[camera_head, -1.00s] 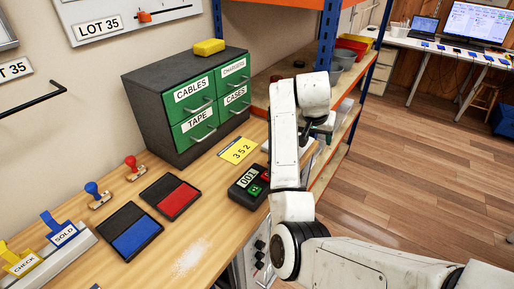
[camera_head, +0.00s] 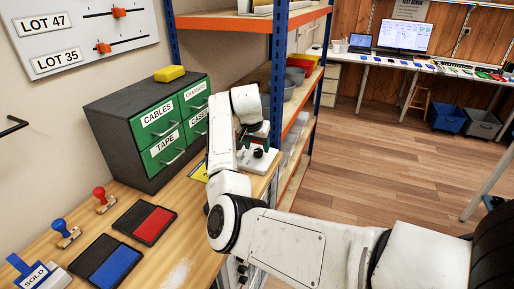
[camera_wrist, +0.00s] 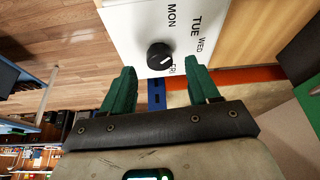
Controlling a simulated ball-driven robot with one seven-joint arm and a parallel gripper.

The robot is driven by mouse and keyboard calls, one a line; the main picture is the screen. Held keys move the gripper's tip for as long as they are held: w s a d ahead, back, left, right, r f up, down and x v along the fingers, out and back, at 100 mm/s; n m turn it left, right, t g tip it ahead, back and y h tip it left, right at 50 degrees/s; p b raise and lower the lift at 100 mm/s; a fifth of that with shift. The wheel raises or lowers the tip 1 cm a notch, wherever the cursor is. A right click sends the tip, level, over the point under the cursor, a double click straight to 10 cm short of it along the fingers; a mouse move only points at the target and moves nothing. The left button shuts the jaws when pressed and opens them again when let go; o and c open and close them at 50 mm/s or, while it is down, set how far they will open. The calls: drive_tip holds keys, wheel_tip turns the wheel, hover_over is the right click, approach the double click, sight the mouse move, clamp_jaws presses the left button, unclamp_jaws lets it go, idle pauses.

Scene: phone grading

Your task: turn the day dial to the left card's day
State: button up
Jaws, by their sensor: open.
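The day dial is a black round knob (camera_wrist: 159,56) on a white plate (camera_wrist: 125,25). In the wrist view MON, TUE and WED read beside it, and part of another label shows by the right finger. A pale mark shows on the knob, but I cannot tell which day it points to. In the head view the white plate (camera_head: 270,158) lies at the bench's far end, partly behind my arm. My gripper (camera_wrist: 162,82) is open, its green fingers apart and empty, with the knob just beyond the gap between them. I cannot make out any day card.
A grey cabinet with green drawers (camera_head: 168,119) stands left of my arm. A yellow card (camera_head: 199,172) is partly hidden by the arm. Ink pads (camera_head: 145,222) and stamps (camera_head: 101,199) lie nearer on the bench. Shelving with a blue post (camera_head: 277,85) stands close behind the dial.

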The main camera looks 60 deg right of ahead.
sight(258, 153)
drive_tip(key=shift+x, duration=1.3)
drive_tip(key=c, duration=1)
